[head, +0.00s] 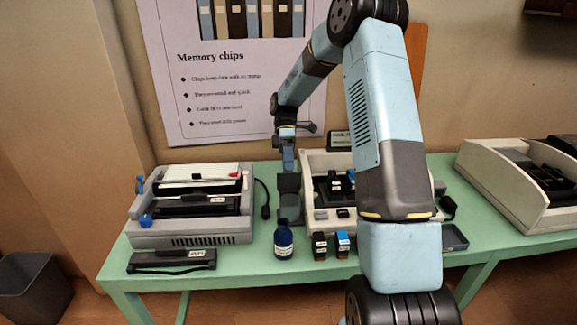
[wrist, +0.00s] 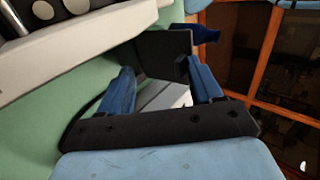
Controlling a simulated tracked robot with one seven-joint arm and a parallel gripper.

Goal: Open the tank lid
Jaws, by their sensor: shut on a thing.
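The tank (head: 291,207) is a small grey box at the left end of the beige machine. Its dark lid (head: 289,183) stands raised, roughly upright, above the tank. My gripper (head: 288,163) reaches down from above at the lid's top edge and is shut on it. In the wrist view, the lid (wrist: 164,45) is a dark flat panel at the blue fingertips of my gripper (wrist: 161,70). A pale grey surface shows between the fingers below it. The hinge is hidden.
The beige machine (head: 312,164) stands right of the tank, partly behind my arm. A blue bottle (head: 283,240) and two small cartridges (head: 320,246) stand in front. A grey printer-like device (head: 190,232) is at left. Green table (head: 256,262) shows between them.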

